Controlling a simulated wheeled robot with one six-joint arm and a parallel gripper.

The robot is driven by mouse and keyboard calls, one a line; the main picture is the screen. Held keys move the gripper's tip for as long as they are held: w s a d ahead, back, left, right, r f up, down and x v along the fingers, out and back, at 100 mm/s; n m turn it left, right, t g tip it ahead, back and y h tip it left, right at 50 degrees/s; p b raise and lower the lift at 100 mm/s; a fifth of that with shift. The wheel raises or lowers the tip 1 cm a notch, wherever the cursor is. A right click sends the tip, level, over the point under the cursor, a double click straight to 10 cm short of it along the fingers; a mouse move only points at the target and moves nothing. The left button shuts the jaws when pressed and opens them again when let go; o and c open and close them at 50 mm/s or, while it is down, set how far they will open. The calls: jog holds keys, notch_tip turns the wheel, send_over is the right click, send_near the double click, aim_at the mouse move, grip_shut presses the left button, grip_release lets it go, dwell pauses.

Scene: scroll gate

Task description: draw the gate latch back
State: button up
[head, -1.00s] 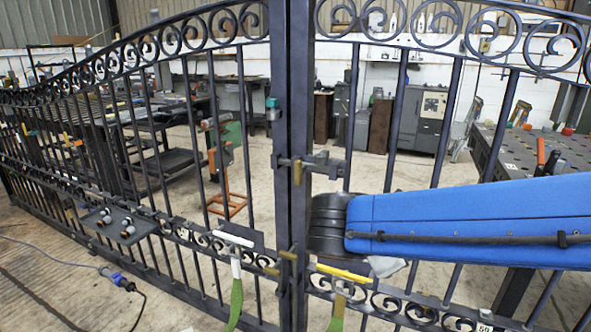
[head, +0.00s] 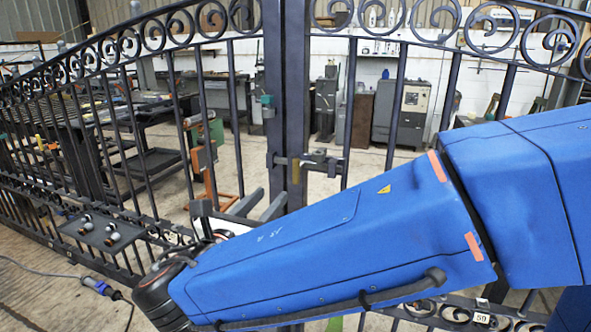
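The gate latch (head: 318,162) is a grey horizontal bolt with a brass-coloured piece. It sits across the dark meeting posts of the scroll gate (head: 273,95), with its body on the right-hand side of the posts. My gripper (head: 260,204) is below and left of the latch, in front of the gate. Its two grey fingers point up and right and stand apart, with nothing seen between them. It is clear of the latch in the picture. My blue arm hides the lower part of the posts and the gate's lower right.
A small dark panel with several round knobs (head: 103,232) is at the lower left of the gate. A cable with a blue plug (head: 98,286) lies on the floor. Behind the bars are workbenches and a grey machine cabinet (head: 403,112).

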aim_at(295, 171)
jog(key=x, duration=1.6)
jog(key=shift+w+d, duration=0.15)
jog(key=shift+w, duration=0.15)
jog(key=shift+c, duration=0.4)
grip_shut()
